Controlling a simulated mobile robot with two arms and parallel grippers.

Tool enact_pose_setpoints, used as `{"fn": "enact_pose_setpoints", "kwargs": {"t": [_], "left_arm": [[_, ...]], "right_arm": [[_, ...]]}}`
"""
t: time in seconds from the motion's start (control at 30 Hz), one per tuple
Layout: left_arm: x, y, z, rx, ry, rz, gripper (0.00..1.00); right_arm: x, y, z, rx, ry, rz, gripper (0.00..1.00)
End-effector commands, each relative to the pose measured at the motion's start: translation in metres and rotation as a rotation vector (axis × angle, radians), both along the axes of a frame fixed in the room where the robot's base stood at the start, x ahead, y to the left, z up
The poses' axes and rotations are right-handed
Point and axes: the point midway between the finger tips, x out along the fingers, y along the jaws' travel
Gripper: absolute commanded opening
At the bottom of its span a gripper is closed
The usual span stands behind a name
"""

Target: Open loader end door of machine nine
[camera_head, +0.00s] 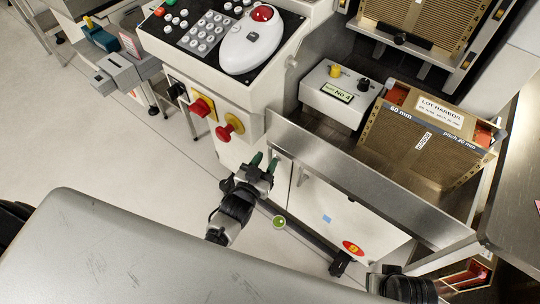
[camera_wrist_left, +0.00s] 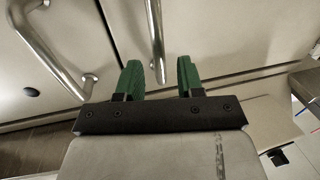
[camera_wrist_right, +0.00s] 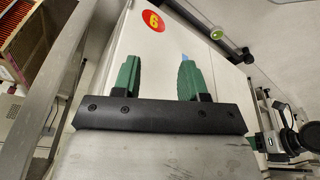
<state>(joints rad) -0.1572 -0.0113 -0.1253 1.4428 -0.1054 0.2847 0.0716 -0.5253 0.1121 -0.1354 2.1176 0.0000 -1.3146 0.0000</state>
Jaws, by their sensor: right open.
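A white door panel (camera_head: 350,225) with a red and yellow number nine label (camera_head: 352,247) is below the metal tray in the head view. The label also shows in the right wrist view (camera_wrist_right: 153,20). My left gripper (camera_head: 264,161) is at the panel's left, near the machine front. In the left wrist view it is open (camera_wrist_left: 158,70), and the end of a metal bar handle (camera_wrist_left: 155,40) shows between its fingers; I cannot tell whether they touch. A second bar handle (camera_wrist_left: 45,45) is further left. My right gripper (camera_wrist_right: 158,72) is open and empty in front of the white panel.
A long metal tray edge (camera_head: 365,180) juts out above the panel. A brown magazine (camera_head: 415,145) and a grey control box (camera_head: 337,95) stand behind it. Red knobs (camera_head: 228,127) stick out of the machine front. A grey surface (camera_head: 150,255) fills the lower left; pale floor lies beyond.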

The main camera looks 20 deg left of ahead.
Motion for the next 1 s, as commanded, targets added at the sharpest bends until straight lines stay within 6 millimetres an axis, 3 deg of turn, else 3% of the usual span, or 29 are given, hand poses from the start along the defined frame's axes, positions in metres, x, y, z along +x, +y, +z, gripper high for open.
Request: {"fn": "enact_pose_setpoints", "kwargs": {"t": [0.2, 0.57, 0.8, 1.0], "left_arm": [[0.025, -0.004, -0.001, 0.001, 0.0, -0.001, 0.37], [0.03, -0.005, 0.0, 0.001, 0.002, -0.001, 0.37], [0.03, -0.005, 0.0, 0.001, 0.002, -0.001, 0.01], [0.03, -0.005, 0.0, 0.001, 0.002, -0.001, 0.0]], "right_arm": [[-0.002, -0.001, 0.017, 0.0, -0.01, -0.001, 0.43], [-0.002, -0.001, 0.022, 0.0, -0.01, -0.002, 0.43], [-0.002, -0.001, 0.022, -0.001, -0.01, -0.002, 0.43], [-0.002, -0.001, 0.022, -0.001, -0.01, -0.002, 0.43]]}}
